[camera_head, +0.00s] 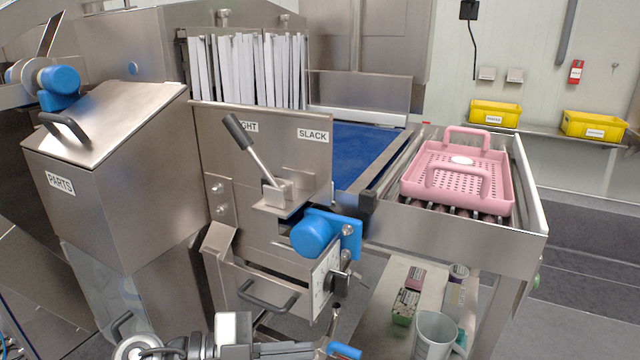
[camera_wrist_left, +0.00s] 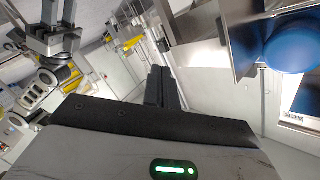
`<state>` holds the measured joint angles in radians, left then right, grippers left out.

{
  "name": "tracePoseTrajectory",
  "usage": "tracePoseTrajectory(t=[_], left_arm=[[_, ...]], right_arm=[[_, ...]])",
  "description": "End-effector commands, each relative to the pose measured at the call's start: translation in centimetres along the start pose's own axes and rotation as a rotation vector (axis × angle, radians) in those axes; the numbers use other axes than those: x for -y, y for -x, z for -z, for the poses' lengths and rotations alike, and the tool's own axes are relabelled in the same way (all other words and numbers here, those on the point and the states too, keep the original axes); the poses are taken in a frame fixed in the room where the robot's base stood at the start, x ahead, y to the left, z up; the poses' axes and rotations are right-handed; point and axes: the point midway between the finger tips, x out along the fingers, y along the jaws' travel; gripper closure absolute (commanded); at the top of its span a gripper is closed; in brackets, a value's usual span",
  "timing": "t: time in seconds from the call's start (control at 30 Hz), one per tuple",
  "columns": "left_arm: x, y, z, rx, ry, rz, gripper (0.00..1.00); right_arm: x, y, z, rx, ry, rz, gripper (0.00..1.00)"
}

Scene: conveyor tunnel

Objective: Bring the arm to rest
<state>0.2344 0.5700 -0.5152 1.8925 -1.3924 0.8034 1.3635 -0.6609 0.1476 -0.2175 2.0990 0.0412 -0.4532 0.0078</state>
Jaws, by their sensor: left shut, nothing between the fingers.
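My left gripper (camera_head: 318,348) is at the bottom of the head view, in front of the lower part of the steel machine and left of a blue-handled lever (camera_head: 343,350). In the left wrist view its two dark fingers (camera_wrist_left: 160,88) are together with nothing between them. A grey two-pronged part (camera_wrist_left: 55,30) at the upper left of that view looks like my right gripper, but its opening is unclear. My right gripper does not show in the head view.
A steel panel marked SLACK (camera_head: 312,135) carries a lever (camera_head: 250,150) and a blue knob (camera_head: 312,236). A pink basket (camera_head: 458,180) sits on rollers beside the blue belt (camera_head: 360,150). A PARTS bin (camera_head: 110,200) stands left. A shelf below holds a grey cup (camera_head: 435,335).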

Motion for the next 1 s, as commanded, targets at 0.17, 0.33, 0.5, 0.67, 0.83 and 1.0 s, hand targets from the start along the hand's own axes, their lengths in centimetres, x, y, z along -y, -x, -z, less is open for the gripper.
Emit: tracePoseTrajectory(t=[0.17,0.33,0.5,0.67,0.83,1.0], left_arm=[[1.2,0.9,1.6,-0.129,0.17,0.453,1.0],[-2.0,6.0,-5.1,0.15,0.532,0.906,1.0],[-11.3,8.9,-10.1,0.504,0.86,0.955,1.0],[-17.2,9.5,-10.9,0.663,1.028,0.882,1.0],[-19.1,9.6,-10.9,0.703,1.077,0.847,1.0],[-19.0,9.6,-10.9,0.703,1.076,0.846,1.0]], right_arm=[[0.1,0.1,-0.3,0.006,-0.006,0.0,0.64],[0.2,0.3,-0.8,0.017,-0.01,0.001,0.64],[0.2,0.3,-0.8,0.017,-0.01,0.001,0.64],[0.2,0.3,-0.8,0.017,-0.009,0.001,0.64],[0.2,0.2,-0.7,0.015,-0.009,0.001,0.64],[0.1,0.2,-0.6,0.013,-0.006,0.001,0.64]])
